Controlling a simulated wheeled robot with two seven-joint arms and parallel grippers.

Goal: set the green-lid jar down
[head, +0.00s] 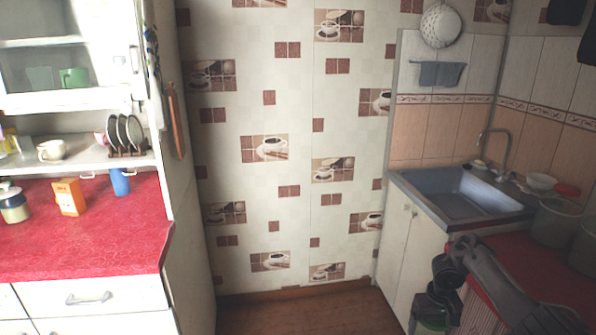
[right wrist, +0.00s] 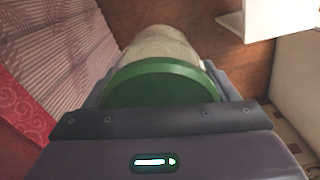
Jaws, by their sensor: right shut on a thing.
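The green-lid jar (right wrist: 160,82) is in my right gripper (right wrist: 160,72), with its round green lid facing the right wrist camera and its pale body reaching away from it. The dark fingers are shut on either side of it. Brown floor shows beyond the jar, and no surface is seen touching it. In the head view my right gripper (head: 438,298) is low at the lower right, beside the front of the right red counter; the jar is hard to make out there. My left gripper is not in view.
The right red counter (head: 555,270) has a striped cloth (head: 483,314) at its front and pots (head: 556,222) at its back, near the sink (head: 462,194). The left red counter (head: 95,235) holds a pale jar (head: 14,207), an orange box (head: 69,197) and a blue cup (head: 120,182); its front is clear.

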